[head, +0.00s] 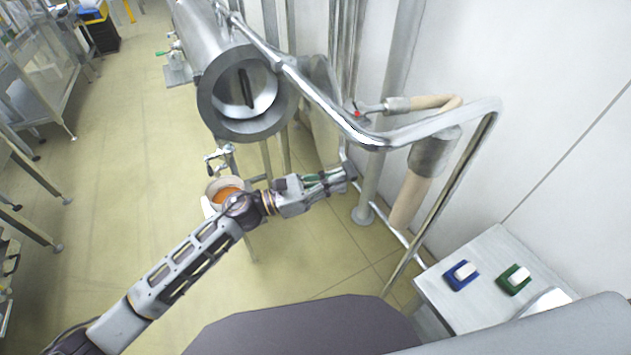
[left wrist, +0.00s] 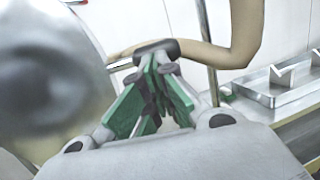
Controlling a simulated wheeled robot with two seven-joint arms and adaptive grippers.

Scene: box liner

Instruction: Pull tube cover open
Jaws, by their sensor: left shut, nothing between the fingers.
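The steel tube (head: 212,100) lies in the upper middle of the head view, its thick round end towards me. Inside that ring a pale recessed face (head: 262,88) shows a dark upright bar. A grey rounded plate (head: 322,95) stands right of the tube end, partly behind the rail; I cannot tell for sure whether it is the cover. My left gripper (head: 352,173) is below and right of the tube end, apart from it, pointing right. Its green-lined fingers (left wrist: 155,48) meet at the tips in the left wrist view, shut and empty. My right gripper is not in view.
A bent steel rail (head: 372,137) runs beside the tube above my left gripper. A beige hose (head: 408,200) stands to the right. A small table (head: 482,262) holds a blue item and a green item. A bucket (head: 212,190) with orange contents is behind my left arm.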

